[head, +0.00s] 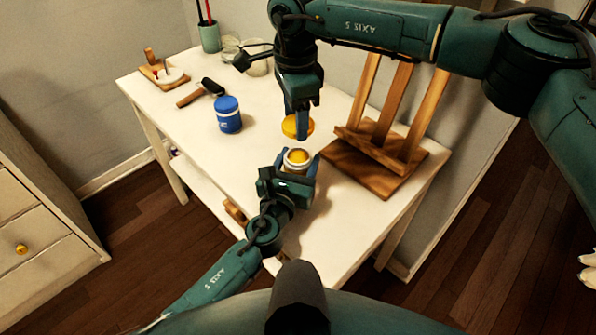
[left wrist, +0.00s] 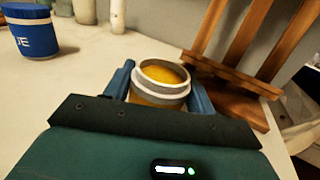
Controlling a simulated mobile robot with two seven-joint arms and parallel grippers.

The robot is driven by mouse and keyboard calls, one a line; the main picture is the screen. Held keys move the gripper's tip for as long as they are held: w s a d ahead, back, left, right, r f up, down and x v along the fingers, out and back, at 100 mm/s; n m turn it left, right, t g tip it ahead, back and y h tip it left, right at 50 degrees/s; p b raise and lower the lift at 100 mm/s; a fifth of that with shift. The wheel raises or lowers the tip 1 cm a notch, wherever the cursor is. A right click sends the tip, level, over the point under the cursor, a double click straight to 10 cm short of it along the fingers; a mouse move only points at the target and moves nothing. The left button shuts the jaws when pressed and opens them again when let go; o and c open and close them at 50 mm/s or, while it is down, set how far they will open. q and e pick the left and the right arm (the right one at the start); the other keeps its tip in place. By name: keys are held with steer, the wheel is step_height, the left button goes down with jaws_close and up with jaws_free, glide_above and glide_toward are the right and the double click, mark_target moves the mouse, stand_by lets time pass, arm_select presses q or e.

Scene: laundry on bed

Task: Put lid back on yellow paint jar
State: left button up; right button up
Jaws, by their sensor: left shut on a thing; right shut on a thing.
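The yellow paint jar (head: 298,160) is open and upright, with yellow paint showing inside its pale rim. My left gripper (head: 301,172) is shut around it from the near side. The left wrist view shows the jar (left wrist: 160,84) between the blue fingers, its lower part hidden by the gripper. The yellow lid (head: 291,127) is in my right gripper (head: 297,128), which is shut on it. The lid appears just behind and above the jar in the head view, apart from it. Whether the jar touches the table is hard to tell.
A closed blue jar (head: 229,115) stands on the white table (head: 180,92) to the left. A brush or roller (head: 201,92), a small board (head: 161,73) and a cup (head: 210,38) are farther back. A wooden easel (head: 375,155) stands close on the right.

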arm_select(q)
steer(key=c, duration=0.4)
steer(key=shift+c, duration=0.2)
arm_select(e)
glide_above(296, 159)
steer(key=shift+f, duration=2.5)
steer(key=shift+f, duration=0.15)
steer(key=shift+f, duration=0.75)
steer(key=shift+f, duration=0.6)
